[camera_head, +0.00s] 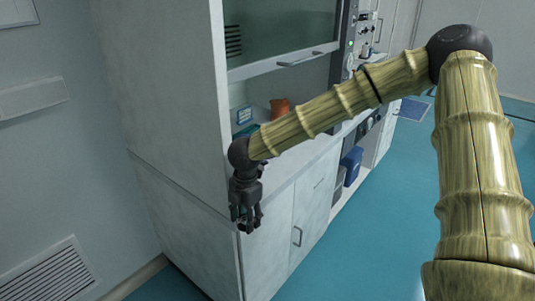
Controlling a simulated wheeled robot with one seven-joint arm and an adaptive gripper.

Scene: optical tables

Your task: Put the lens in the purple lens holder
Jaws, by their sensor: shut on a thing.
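My gripper (246,224) hangs with its fingers pointing down, in front of the white cabinet near the front corner of the fume hood. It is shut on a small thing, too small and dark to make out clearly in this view. I cannot make out a lens or a purple lens holder anywhere.
The fume hood's worktop holds an orange-brown vessel (280,108) and a small blue-and-white item (244,115). A teal thing is partly hidden behind my arm. The glass sash (285,35) is raised above them. A blue bin (351,166) stands further right. The teal floor (375,235) is clear.

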